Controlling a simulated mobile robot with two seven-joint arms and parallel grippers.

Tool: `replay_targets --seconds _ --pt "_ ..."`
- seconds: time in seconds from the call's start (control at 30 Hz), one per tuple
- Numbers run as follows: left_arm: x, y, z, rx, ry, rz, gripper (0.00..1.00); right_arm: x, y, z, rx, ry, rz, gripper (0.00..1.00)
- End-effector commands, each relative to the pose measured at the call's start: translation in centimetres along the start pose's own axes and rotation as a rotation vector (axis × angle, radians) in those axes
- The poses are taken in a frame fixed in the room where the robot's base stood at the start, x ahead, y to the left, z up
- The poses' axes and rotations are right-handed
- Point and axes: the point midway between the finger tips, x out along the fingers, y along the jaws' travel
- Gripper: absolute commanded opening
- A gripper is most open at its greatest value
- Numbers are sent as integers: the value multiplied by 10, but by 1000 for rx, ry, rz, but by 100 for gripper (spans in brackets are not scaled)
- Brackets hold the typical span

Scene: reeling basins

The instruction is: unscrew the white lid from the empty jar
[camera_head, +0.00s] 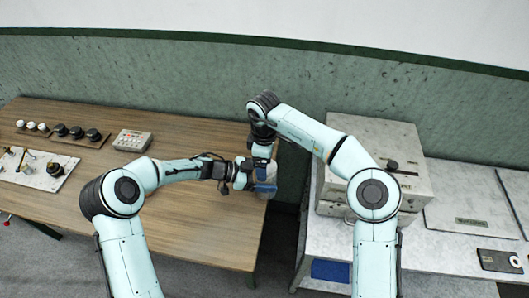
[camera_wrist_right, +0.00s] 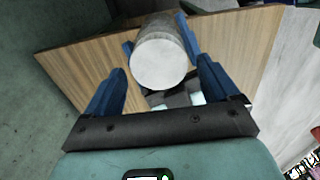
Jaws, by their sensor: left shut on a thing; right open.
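The jar (camera_wrist_right: 163,24) shows in the right wrist view with the round white lid (camera_wrist_right: 158,66) facing the camera. In the head view the jar is mostly hidden by the grippers and its lid cannot be made out. My left gripper (camera_head: 264,187) is shut on the jar, and its blue fingers also show on either side of the jar in the right wrist view. My right gripper (camera_wrist_right: 161,70) is open, pointing down above the lid in the head view. Its fingers are spread on either side of the lid, apart from it.
The wooden table (camera_head: 170,215) lies below the grippers, which are near its right edge. A small keypad-like device (camera_head: 132,140), dark knobs (camera_head: 76,132) and a white panel (camera_head: 38,168) are on its left. A grey box (camera_head: 385,160) stands on the bench to the right.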

Motion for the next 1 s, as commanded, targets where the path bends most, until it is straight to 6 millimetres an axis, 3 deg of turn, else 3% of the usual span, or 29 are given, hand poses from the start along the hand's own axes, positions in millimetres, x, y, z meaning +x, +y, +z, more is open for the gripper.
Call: replay_targets --seconds 0.37,0.53,0.57,0.83,1.0 --pt "0 0 0 0 0 0 0 7 0 0 0 1 0 88" --pt "0 0 0 0 0 0 0 7 0 0 0 1 0 36" --pt "0 0 0 0 0 0 0 7 0 0 -1 1 0 30" --pt "0 0 0 0 0 -1 0 7 -1 0 -59 1 0 30" --pt "0 0 0 0 0 -1 0 7 -2 0 -358 0 1 30"
